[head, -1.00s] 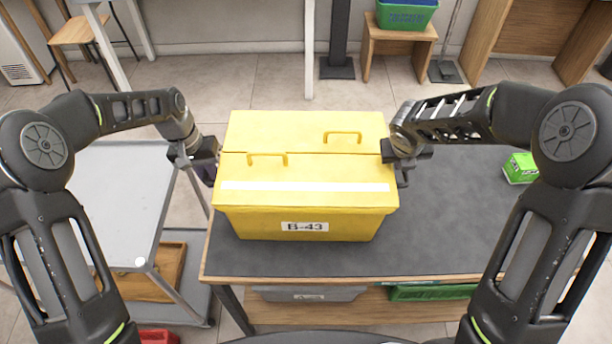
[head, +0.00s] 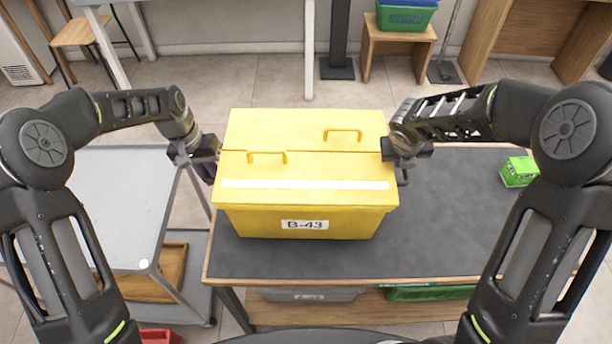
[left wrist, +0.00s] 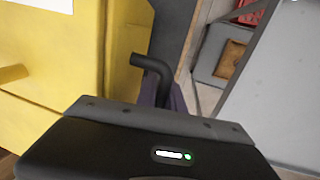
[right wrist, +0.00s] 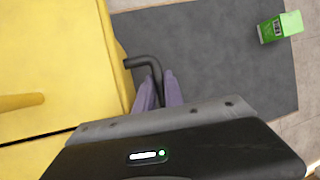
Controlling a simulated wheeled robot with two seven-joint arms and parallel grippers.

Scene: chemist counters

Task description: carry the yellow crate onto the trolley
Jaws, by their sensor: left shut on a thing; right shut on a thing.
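The yellow crate (head: 305,220), lidded and labelled B-43, is level in the middle of the head view, over the dark-topped counter (head: 450,235). Whether a small gap lies under it cannot be told. My left gripper (head: 208,165) is shut on the dark bent side handle (left wrist: 153,72) at the crate's left. My right gripper (head: 401,164) is shut on the matching handle (right wrist: 143,63) at its right. The fingertips are partly hidden. The trolley (head: 120,205), with a pale grey top, stands left of the counter. Its visible top is empty.
A small green box (head: 518,172) lies on the counter to the right of the crate. A narrow gap separates counter and trolley. A grey bin (head: 310,294) and a green bin (head: 430,293) sit on the shelf below. Stools stand by the back wall.

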